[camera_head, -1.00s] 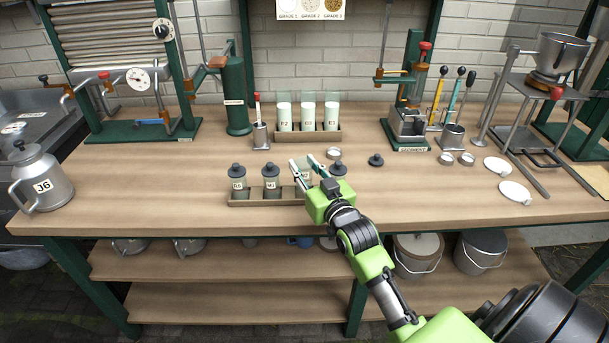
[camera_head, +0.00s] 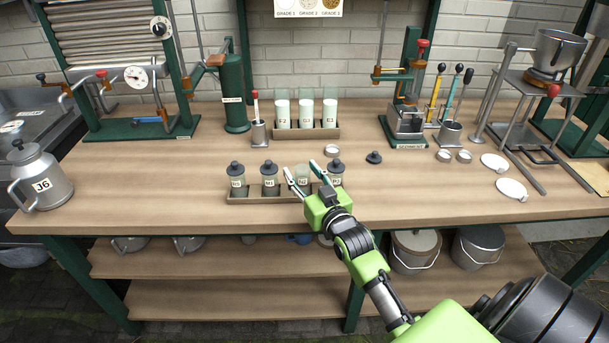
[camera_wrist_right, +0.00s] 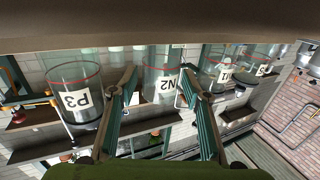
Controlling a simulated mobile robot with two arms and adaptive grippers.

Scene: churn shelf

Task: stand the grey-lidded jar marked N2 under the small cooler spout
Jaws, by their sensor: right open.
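The jar marked N2 (camera_head: 302,181) stands in a low wooden tray (camera_head: 262,197) near the bench front; no dark lid shows on it. A loose dark grey lid (camera_head: 374,157) lies on the bench to its right. My right gripper (camera_head: 302,170) is open, its fingers on either side of N2's upper part. In the right wrist view, which is upside down, N2 (camera_wrist_right: 164,86) shows between the spread fingers (camera_wrist_right: 158,76); contact cannot be told. A corrugated cooler (camera_head: 112,38) stands at the back left; its spout is hard to make out. My left gripper is out of view.
Grey-lidded jars stand close beside N2: one (camera_head: 270,181) to its left and P3 (camera_head: 337,170) to its right. P3 is also close in the wrist view (camera_wrist_right: 75,108). A rack of filled glasses (camera_head: 306,136) stands behind. The bench between tray and cooler is clear.

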